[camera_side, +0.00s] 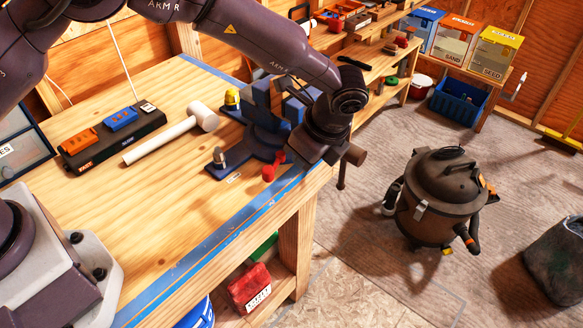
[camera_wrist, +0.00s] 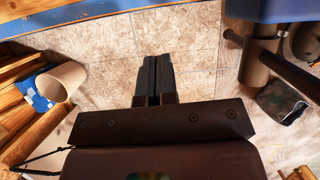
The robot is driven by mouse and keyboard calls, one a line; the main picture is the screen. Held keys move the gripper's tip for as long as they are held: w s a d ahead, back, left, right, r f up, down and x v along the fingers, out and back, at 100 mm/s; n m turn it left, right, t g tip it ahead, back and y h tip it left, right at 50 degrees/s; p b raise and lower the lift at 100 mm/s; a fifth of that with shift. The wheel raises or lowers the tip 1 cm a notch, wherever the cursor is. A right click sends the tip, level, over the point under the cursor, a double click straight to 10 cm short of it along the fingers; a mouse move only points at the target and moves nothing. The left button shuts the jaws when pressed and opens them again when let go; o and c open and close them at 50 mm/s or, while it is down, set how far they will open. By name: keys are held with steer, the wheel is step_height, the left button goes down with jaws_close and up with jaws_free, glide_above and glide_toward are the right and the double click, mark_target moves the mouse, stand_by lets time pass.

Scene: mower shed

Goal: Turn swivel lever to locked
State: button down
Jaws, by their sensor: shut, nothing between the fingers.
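The blue bench vise (camera_side: 262,138) stands on its swivel base at the front right corner of the workbench. The red-knobbed swivel lever (camera_side: 272,167) sticks out low at the base, on the side toward the side camera. It is not visible in the wrist view. My gripper is beside the vise, over the bench edge, just right of the lever in the side view. Its fingers are hidden there. In the wrist view my gripper (camera_wrist: 156,80) is shut and empty, with floor behind its fingertips. Part of the blue vise (camera_wrist: 275,8) shows at the top right.
The brown vise handle (camera_side: 355,155) juts past the bench edge, close to my wrist. A mallet (camera_side: 175,135) and a black switch box (camera_side: 112,137) lie on the bench (camera_side: 165,235). A shop vacuum (camera_side: 437,200) stands on the floor to the right.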

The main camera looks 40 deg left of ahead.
steer(key=v, duration=0.2)
steer(key=shift+w+d+r, duration=0.1)
steer(key=shift+r, duration=0.15)
steer(key=c, duration=1.6)
jaws_free()
steer(key=shift+r, duration=0.3)
steer(key=o, duration=0.7)
steer(key=shift+n, duration=0.8)
steer(key=a, duration=0.1)
steer(key=a+r, duration=0.1)
steer(key=a, duration=0.1)
steer(key=w+a+r, duration=0.1)
steer(key=shift+w+a+r, duration=0.1)
steer(key=shift+a, duration=0.15)
steer(key=n+h, duration=0.4)
steer(key=n, duration=1.1)
glide_above(268, 169)
step_height(268, 169, down, 14)
steer(key=shift+r, duration=0.1)
